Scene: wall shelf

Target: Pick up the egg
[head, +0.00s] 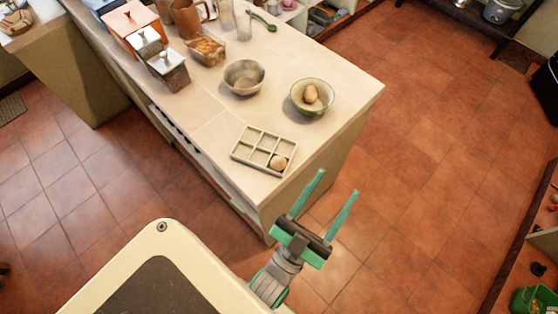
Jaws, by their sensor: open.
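One brown egg (278,162) sits in the front right compartment of a pale divided tray (254,137) near the counter's front corner. Another egg-shaped item (311,94), tan and upright-looking, lies inside a green-rimmed bowl (326,110) behind the tray. My gripper (333,182) has two green fingers spread apart with nothing between them. In the picture it is to the right of and below the tray, apart from both eggs, beyond the counter's corner.
A metal bowl (244,89) stands left of the green-rimmed bowl. Canisters (168,69), a glass dish of food (206,50) and a green spoon (264,21) are farther back. The counter's edge runs close to the tray. Tiled floor (420,150) is open to the right.

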